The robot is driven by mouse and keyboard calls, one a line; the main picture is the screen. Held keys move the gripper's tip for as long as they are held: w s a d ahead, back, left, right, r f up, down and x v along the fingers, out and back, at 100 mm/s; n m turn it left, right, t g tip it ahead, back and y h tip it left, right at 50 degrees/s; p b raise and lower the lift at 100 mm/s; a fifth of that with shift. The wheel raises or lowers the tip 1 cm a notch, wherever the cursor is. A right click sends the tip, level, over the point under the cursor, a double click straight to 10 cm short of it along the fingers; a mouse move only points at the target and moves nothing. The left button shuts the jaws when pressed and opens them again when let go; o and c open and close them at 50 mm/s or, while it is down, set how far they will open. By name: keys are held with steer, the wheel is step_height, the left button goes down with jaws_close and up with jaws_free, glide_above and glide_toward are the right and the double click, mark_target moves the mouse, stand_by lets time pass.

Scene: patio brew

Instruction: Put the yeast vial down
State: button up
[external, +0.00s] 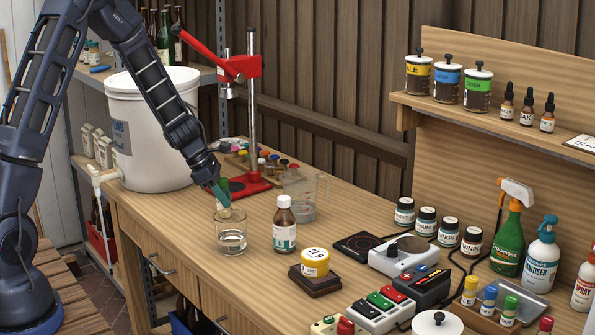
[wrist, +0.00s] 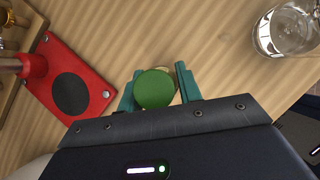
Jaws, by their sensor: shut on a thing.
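The yeast vial (external: 224,211) is a small pale container with a green cap, held upright or nearly so. My gripper (external: 219,191) is shut on it just under the cap. In the wrist view the round green cap (wrist: 155,88) sits between the two teal fingers of my gripper (wrist: 158,88). The vial's lower end is hidden behind or near the glass beaker's rim in the external view, so I cannot tell whether it touches the wooden table (external: 190,225).
A glass beaker (external: 231,241) stands close by, also at the wrist view's upper right (wrist: 288,30). A red capper (external: 240,187) stands behind. A brown bottle (external: 284,225) and a measuring jug (external: 303,208) are to the right. A white bucket (external: 150,135) is at left.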

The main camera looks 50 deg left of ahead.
steer(key=o, duration=1)
steer(key=shift+f, duration=0.1)
steer(key=v, duration=1.2)
steer(key=s+d+r+m, duration=0.6)
steer(key=d+r+m, duration=0.1)
steer(key=d+r, duration=0.15)
steer(key=s+d+r+m+y, duration=0.1)
steer(key=s+d+r+m, duration=0.1)
steer(key=s+m, duration=0.5)
steer(key=s+d+r+m+y, duration=0.1)
steer(key=s+d+r+m, duration=0.2)
steer(key=s, duration=0.8)
steer(key=s+d+r+m+y, duration=0.1)
steer(key=s+d+r+m, duration=0.2)
steer(key=s+r+m, duration=0.3)
steer(key=shift+s+m+y, duration=0.3)
steer(key=shift+s+m, duration=1.6)
steer(key=shift+m, duration=0.8)
